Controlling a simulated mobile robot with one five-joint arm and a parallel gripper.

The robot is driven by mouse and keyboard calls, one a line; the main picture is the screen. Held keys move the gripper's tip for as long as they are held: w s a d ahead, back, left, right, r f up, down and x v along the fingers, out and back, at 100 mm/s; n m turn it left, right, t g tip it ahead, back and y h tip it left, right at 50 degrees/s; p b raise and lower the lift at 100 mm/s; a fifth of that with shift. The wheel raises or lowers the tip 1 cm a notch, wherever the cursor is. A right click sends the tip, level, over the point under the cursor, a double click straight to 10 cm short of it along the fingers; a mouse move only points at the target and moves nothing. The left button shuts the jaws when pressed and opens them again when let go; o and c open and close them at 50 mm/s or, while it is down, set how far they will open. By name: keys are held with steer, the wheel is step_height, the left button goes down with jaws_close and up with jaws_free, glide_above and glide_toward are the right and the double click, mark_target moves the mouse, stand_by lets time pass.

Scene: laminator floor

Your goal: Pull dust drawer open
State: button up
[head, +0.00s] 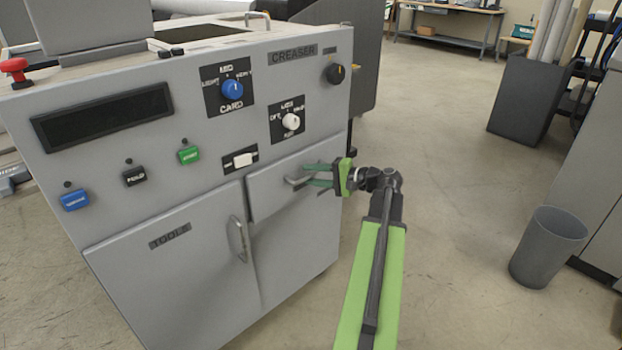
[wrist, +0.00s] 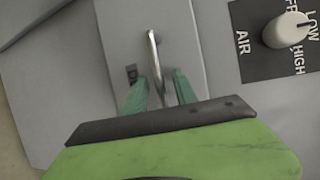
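The dust drawer (head: 270,188) is a grey front panel on the creaser machine, right of the tools door, with a metal bar handle (head: 296,184). Its front stands slightly proud; I cannot tell whether it is pulled out at all. My gripper (head: 318,175) reaches in from the right with its green fingers at the handle. In the wrist view the handle (wrist: 153,50) runs between the two fingers (wrist: 160,85), with gaps visible beside it, so the gripper looks open around it. A small dark label (wrist: 131,73) on the drawer is partly hidden by a finger.
The tools door (head: 170,280) with its own handle (head: 238,238) is left of the drawer. A white switch (head: 242,160) and white air knob (head: 290,121) sit above. A grey bin (head: 547,245) stands at right. Floor between bin and machine is clear.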

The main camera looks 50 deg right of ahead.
steer(key=shift+w, duration=0.15)
jaws_close()
stand_by(1.2)
